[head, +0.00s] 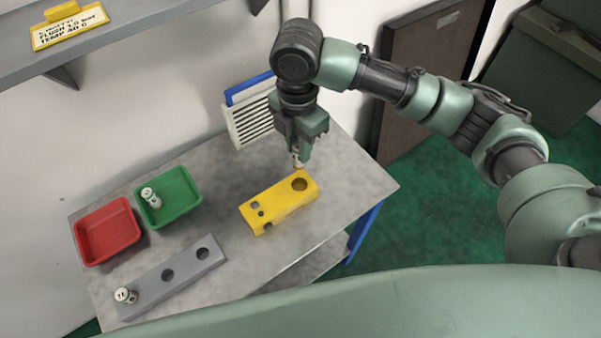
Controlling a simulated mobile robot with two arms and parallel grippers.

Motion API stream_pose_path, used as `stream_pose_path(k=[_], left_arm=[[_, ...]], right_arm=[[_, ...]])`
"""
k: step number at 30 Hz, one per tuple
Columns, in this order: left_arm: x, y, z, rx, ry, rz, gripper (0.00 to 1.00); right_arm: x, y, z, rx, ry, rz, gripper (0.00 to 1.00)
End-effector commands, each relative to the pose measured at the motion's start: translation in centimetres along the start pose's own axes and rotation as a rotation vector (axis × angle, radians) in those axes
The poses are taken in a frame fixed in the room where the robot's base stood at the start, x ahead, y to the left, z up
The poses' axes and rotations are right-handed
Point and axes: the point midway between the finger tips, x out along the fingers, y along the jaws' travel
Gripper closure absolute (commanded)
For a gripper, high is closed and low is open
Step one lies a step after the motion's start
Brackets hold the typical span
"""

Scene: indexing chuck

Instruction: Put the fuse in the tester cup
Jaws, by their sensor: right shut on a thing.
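The yellow block (279,202) lies on the grey table and has one large round hole, its cup (300,184), at its far right end, with smaller holes toward the left. My right gripper (299,158) is above the far right end of the block, pointing down. It is shut on a small pale thing (298,161), likely the fuse, mostly hidden by the fingers. The thing is close above the cup; I cannot tell whether it touches the rim. My left gripper is out of view.
A green tray (185,213) holds a white cylinder (151,198). A red tray (107,232) looks empty. A grey block (186,274) with holes holds another white cylinder (122,295) at its left end. A white louvred panel (252,121) stands at the table's back edge.

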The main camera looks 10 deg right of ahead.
Motion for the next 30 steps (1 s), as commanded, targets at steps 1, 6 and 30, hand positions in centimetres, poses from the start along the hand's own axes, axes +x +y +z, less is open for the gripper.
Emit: stream_pose_path(k=[1, 6, 30], left_arm=[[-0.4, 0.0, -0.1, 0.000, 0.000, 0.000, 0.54], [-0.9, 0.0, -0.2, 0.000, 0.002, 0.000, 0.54], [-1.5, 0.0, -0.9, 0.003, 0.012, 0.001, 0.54]], right_arm=[[1.3, -0.1, 0.0, 0.001, 0.001, -0.006, 1.00], [5.2, -0.1, 0.0, 0.001, 0.000, -0.003, 1.00], [11.5, 0.0, 0.0, -0.001, -0.001, 0.001, 1.00]])
